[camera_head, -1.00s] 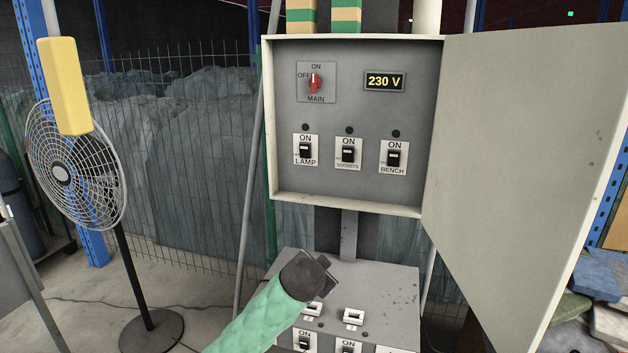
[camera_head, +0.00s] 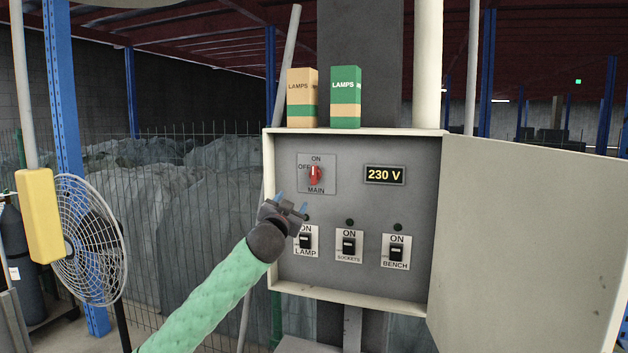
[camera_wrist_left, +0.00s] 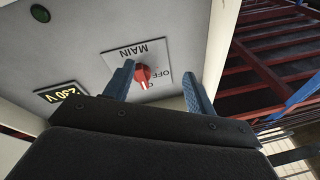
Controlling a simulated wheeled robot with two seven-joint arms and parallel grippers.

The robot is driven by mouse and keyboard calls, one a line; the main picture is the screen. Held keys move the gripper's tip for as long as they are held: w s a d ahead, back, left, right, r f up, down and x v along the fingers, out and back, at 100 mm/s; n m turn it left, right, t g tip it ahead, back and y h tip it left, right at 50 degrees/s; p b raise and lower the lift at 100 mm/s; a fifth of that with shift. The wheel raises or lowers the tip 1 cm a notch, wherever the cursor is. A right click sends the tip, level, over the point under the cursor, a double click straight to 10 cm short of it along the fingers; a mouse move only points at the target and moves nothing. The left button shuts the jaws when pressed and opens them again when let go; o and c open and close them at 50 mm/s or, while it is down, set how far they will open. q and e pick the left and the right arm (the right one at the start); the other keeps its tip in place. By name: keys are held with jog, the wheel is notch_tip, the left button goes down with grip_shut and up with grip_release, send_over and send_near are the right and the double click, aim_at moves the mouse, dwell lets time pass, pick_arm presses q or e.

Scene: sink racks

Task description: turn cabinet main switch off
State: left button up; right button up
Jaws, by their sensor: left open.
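The red main switch (camera_head: 315,175) sits on its grey plate in the upper left of the open cabinet (camera_head: 400,215). Its white mark points up at ON. The display (camera_head: 384,175) reads 230 V. My left gripper (camera_head: 291,204) is open and empty, just below and left of the main switch, over the top of the LAMP switch plate (camera_head: 306,242). In the left wrist view the main switch (camera_wrist_left: 142,75) appears between the two blue fingertips (camera_wrist_left: 157,80), apparently apart from them. My right gripper is not in view.
The SOCKETS switch (camera_head: 348,244) and BENCH switch (camera_head: 396,252) are right of LAMP. The cabinet door (camera_head: 530,235) stands open at right. Two lamp boxes (camera_head: 345,97) stand on top. A fan (camera_head: 90,240) and a yellow box (camera_head: 39,215) are at left.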

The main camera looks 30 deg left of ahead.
aim_at(313, 178)
pick_arm(q)
jog(key=w+d+r+t+h+p, duration=0.1)
jog(key=r, duration=0.1)
jog(key=w+d+r+t+h+p, duration=0.1)
jog(key=w+r+t+h, duration=0.1)
jog(key=shift+w+d+r, duration=0.1)
jog(key=shift+w+d, duration=0.05)
jog(key=shift+d, duration=0.05)
jog(key=p+x, duration=0.2)
jog(key=x, duration=0.2)
jog(key=shift+w+p, duration=0.1)
jog(key=shift+p, duration=0.25)
jog(key=shift+w, duration=0.4)
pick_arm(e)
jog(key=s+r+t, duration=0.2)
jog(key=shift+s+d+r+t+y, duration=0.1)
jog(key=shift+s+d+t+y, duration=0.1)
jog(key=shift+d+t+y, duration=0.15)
pick_arm(q)
jog(key=shift+c, duration=0.5)
